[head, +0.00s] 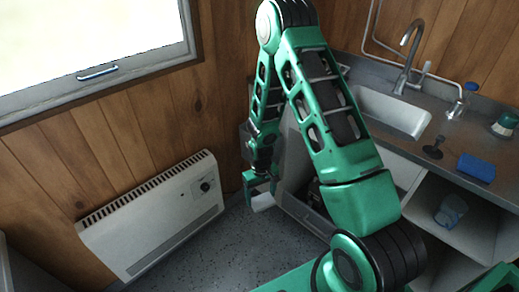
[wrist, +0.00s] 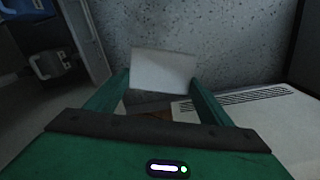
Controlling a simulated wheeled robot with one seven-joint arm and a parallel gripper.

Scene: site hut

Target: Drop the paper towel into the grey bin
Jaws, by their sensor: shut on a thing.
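My gripper (head: 261,187) points down low between the wall heater and the sink unit. It is shut on the paper towel (head: 263,202), a small white piece held above the floor. In the wrist view the towel (wrist: 163,70) shows as a pale rectangle between the two green fingers (wrist: 160,95). A grey shape (head: 245,140) shows partly behind my arm near the corner; I cannot tell whether it is the grey bin. No bin shows clearly in the wrist view.
A white heater (head: 150,220) is on the wall at left. A grey-walled open compartment (head: 308,215) with dark contents stands right of my gripper. The sink counter (head: 415,145) holds a blue sponge (head: 476,167). Speckled floor (head: 235,250) is clear below.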

